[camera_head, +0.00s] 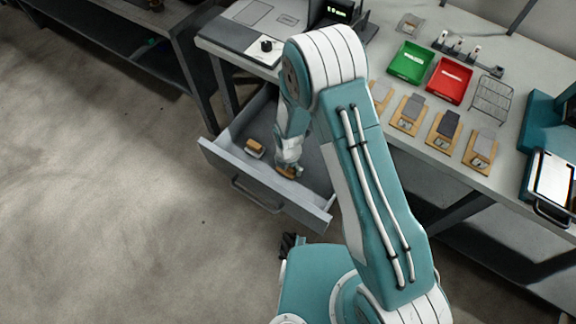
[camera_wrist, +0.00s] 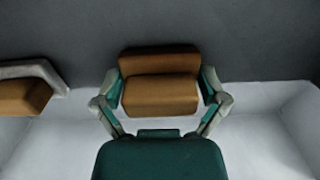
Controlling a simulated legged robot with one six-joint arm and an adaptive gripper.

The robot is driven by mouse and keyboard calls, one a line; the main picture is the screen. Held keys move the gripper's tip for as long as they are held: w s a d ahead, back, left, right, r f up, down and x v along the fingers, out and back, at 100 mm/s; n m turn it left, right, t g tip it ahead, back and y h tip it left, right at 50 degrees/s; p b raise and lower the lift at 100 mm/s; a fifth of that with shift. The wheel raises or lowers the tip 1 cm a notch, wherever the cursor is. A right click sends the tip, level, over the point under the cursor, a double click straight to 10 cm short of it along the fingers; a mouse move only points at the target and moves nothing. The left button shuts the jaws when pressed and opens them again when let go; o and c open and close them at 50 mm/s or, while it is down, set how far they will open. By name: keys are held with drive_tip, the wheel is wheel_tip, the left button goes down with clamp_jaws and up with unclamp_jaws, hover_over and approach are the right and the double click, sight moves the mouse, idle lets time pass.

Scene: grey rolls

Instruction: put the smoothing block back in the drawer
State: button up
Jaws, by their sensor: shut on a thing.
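The open drawer (camera_head: 225,158) juts out from the bench in the camera_head view. My gripper (camera_head: 288,172) is down inside it. In the wrist view my gripper (camera_wrist: 163,92) is shut on a brown block (camera_wrist: 160,92), with one finger against each side. I take this to be the smoothing block. It is low over or on the grey drawer floor; I cannot tell whether it touches. A second brown block with a pale top (camera_head: 254,148) lies in the drawer to the left, apart from the held one. It also shows at the left of the wrist view (camera_wrist: 24,98).
On the bench stand a green tray (camera_head: 410,63) and a red tray (camera_head: 449,81). Several wooden boards with grey pieces (camera_head: 444,130) lie in front of them. A wire rack (camera_head: 491,100) is to the right. The drawer front (camera_head: 262,187) and side walls surround my gripper.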

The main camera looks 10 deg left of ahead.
drive_tip(key=shift+f, duration=0.1)
drive_tip(key=o, duration=0.9)
wheel_tip(320, 180, up, 12)
drive_tip(key=shift+r, duration=0.2)
drive_tip(key=d+r+m+t, duration=0.1)
drive_tip(key=d+r+m, duration=0.4)
drive_tip(key=r, duration=0.2)
drive_tip(key=s+d+r+m+t, duration=0.1)
drive_tip(key=d+r+m, duration=0.3)
drive_tip(key=r+m, duration=0.3)
drive_tip(key=d+r+m+t, duration=0.1)
drive_tip(key=d+r+m, duration=0.35)
drive_tip(key=r, duration=0.35)
drive_tip(key=s+d+r+m+t, duration=0.1)
drive_tip(key=s+d+r+m, duration=0.2)
drive_tip(key=s+m, duration=0.1)
drive_tip(key=s+d+r+m, duration=0.4)
drive_tip(key=s+m, duration=0.1)
drive_tip(key=m, duration=0.1)
drive_tip(key=s+d+r+m+t, duration=0.1)
drive_tip(key=s+d+r+m, duration=0.2)
drive_tip(key=s+m, duration=0.1)
drive_tip(key=shift+s+d+r+m+t, duration=0.2)
drive_tip(key=shift+r+m+t, duration=0.1)
drive_tip(key=shift+m, duration=0.25)
